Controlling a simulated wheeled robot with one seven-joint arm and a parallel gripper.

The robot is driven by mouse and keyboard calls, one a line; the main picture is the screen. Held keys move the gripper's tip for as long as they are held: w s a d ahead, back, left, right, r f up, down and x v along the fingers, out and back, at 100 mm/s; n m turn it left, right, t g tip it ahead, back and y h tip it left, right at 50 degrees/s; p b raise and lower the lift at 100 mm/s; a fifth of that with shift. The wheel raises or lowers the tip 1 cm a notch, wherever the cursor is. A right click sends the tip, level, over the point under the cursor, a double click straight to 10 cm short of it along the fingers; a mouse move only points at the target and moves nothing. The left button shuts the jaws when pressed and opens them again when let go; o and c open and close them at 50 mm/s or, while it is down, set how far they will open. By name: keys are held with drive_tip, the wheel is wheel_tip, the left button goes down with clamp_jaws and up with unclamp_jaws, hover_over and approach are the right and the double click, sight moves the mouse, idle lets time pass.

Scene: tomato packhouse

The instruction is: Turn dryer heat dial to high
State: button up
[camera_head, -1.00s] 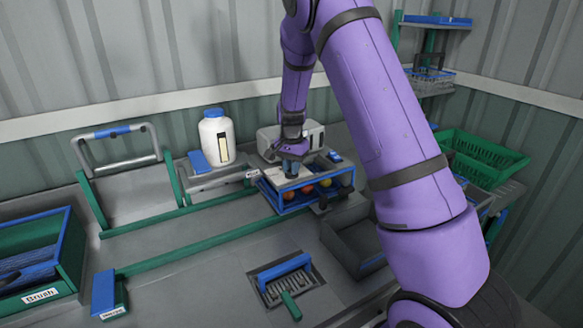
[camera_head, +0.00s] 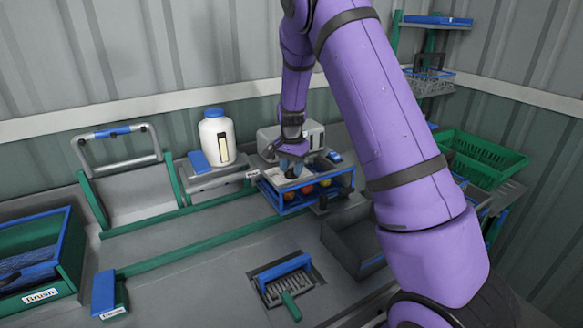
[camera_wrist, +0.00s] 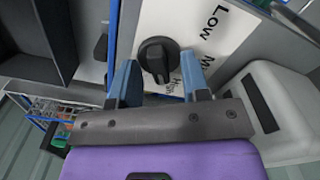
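The heat dial (camera_wrist: 157,57) is a black round knob with a raised bar, on a white plate (camera_wrist: 183,25) marked "Low", a partly hidden word starting with M, and "High". The bar lies roughly up and down in the wrist view; which mark it points to is unclear. My gripper (camera_wrist: 158,76) is open, its two blue fingers on either side of the dial's lower part; contact cannot be made out. In the head view my gripper (camera_head: 291,168) is over the blue-framed dryer (camera_head: 284,208), which has red and yellow tomatoes inside. The dial is hidden there.
A grey vented box (camera_head: 312,137) stands close behind my gripper. A white bottle with a blue cap (camera_head: 216,139) stands to the left. Green crates (camera_head: 485,160) are at right.

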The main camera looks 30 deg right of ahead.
sight(292, 169)
wheel_tip(292, 169, up, 11)
idle(0.7)
drive_tip(key=shift+f, duration=0.1)
drive_tip(key=s+a+r+n+t+y, duration=0.1)
drive_tip(key=s+a+r+n, duration=0.2)
drive_tip(key=s+r, duration=0.5)
drive_tip(key=s+a+r+n+t, duration=0.2)
drive_tip(key=s+a+r+n, duration=0.1)
drive_tip(key=s+r, duration=0.5)
drive_tip(key=s+a+n+t, duration=0.1)
drive_tip(key=s+a+n, duration=0.1)
drive_tip(key=s, duration=0.9)
drive_tip(key=s+a+n+t+h, duration=0.1)
drive_tip(key=s+n, duration=0.3)
drive_tip(key=s, duration=0.7)
drive_tip(key=shift+a+r, duration=0.15)
drive_tip(key=shift+a, duration=0.2)
